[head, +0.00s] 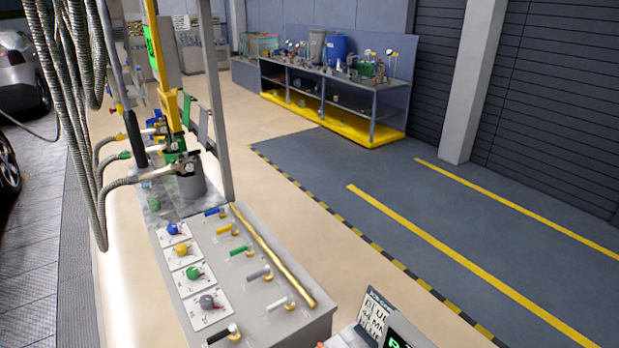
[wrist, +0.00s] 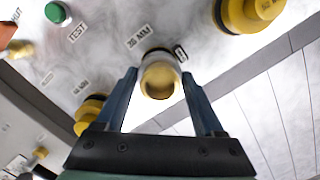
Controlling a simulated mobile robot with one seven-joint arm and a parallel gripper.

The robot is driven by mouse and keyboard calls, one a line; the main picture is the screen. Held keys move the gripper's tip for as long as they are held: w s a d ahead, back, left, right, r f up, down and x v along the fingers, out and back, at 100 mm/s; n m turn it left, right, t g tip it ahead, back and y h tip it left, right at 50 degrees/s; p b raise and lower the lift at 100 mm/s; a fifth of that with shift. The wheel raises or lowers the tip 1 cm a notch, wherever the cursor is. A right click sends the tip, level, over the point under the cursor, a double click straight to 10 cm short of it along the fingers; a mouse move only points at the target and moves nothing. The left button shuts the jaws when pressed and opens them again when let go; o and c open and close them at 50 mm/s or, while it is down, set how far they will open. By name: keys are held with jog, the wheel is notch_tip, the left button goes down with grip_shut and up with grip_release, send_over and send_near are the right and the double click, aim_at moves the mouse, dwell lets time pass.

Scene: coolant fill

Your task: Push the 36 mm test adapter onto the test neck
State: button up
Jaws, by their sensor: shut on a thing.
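My gripper (wrist: 159,76) is in the wrist view, with its two blue-grey fingers on either side of a small brass-coloured cylindrical adapter (wrist: 160,78). The fingers are shut on it. A printed size label (wrist: 138,37) lies just beyond the adapter on the pale panel; it seems to end in "MM", but its number is not clear. I cannot tell whether the adapter still touches the panel. A label reading "TEST" (wrist: 77,31) is at upper left, beside a green round knob (wrist: 55,12). I cannot pick out the test neck. My gripper is not seen in the head view.
A larger yellow fitting (wrist: 240,14) is at upper right and another (wrist: 88,112) is close to the left finger. In the head view, a grey console (head: 262,290) carries coloured knobs and valves. Hoses (head: 75,130) hang at left. Blue-grey floor (head: 340,180) is open at right.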

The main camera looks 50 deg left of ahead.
jog(key=shift+f+b, duration=0.45)
jog(key=shift+f, duration=0.3)
jog(key=o, duration=1.5)
jog(key=r, duration=0.4)
jog(key=r+b, duration=0.1)
jog(key=r, duration=0.3)
jog(key=s+a+r+b, duration=0.1)
jog(key=r, duration=0.4)
jog(key=shift+a, duration=0.1)
jog(key=shift+f, duration=0.1)
